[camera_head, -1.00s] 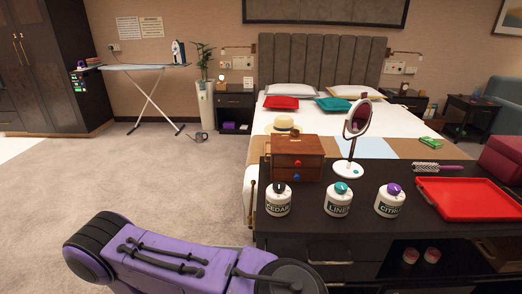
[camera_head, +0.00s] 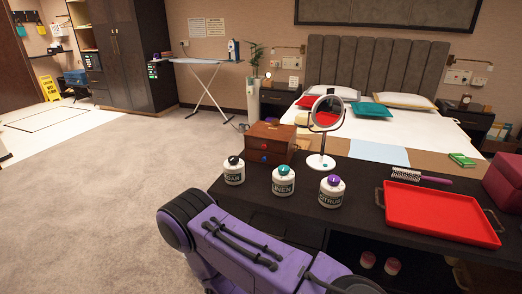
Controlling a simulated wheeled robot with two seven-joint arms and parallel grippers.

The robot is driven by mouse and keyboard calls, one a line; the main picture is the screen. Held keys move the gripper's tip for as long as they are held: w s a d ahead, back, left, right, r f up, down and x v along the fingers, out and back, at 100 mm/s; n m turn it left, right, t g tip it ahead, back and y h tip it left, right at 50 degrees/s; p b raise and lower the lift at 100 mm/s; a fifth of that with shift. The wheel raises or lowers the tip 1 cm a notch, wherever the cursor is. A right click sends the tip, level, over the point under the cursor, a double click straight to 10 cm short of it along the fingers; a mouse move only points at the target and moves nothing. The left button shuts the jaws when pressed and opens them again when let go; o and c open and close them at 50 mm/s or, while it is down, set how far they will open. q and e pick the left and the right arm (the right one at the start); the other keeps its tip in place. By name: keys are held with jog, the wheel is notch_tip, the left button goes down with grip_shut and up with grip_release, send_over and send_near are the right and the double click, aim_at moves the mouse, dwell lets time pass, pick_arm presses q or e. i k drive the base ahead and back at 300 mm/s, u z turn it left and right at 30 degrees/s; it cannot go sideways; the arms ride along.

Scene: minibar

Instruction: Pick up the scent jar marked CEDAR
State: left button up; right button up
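The CEDAR jar (camera_head: 234,172) is white with a black lid and stands upright at the left end of the dark dresser top (camera_head: 350,197). To its right stand the LINEN jar (camera_head: 283,182) with a teal lid and the CITRUS jar (camera_head: 331,192) with a purple lid. A purple arm of mine crosses the lower middle, in front of the dresser. Neither gripper shows in the head view, and no jar is held.
A wooden box with drawers (camera_head: 268,142) stands just behind the CEDAR jar. A round mirror (camera_head: 322,161) stands behind the jars. A red tray (camera_head: 440,212) and a hairbrush (camera_head: 421,177) lie to the right. Carpet (camera_head: 90,180) is open on the left.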

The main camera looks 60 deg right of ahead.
aim_at(234, 175)
jog(key=z, duration=0.05)
jog(key=k, duration=0.1)
jog(key=z, duration=1.4)
